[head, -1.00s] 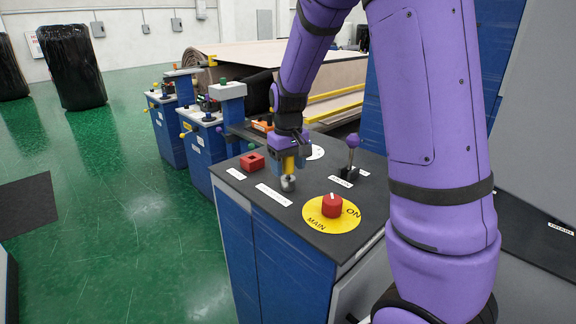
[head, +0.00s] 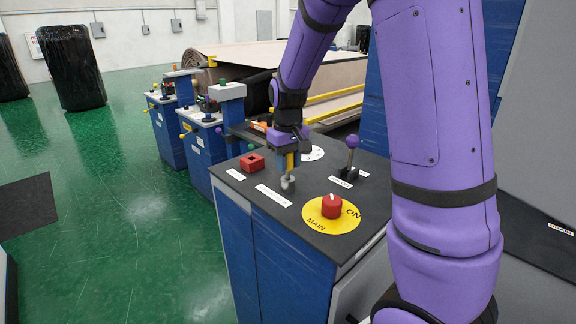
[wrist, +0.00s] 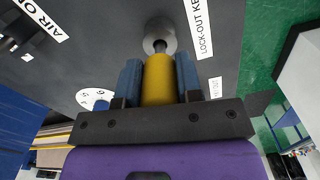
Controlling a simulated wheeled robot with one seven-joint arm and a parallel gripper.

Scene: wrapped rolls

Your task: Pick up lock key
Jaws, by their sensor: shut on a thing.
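The lock key (wrist: 158,80) has a yellow cylindrical handle, with a short dark shaft at its far end. It shows in the wrist view between the two blue fingers of my gripper (wrist: 158,82), which are shut on it. The shaft meets a round grey metal lock piece (wrist: 160,36) beside the "LOCK-OUT KEY" label. In the head view my gripper (head: 289,163) is low over the black console top, with the grey metal piece (head: 288,185) just below it. I cannot tell whether the shaft is still inside the metal piece.
On the console top (head: 308,185) are a red block (head: 252,162), a red main knob (head: 331,206) on a yellow disc and a purple-balled lever (head: 351,150). These stand close around my gripper. A wrapped black roll (head: 68,68) stands far left on open green floor.

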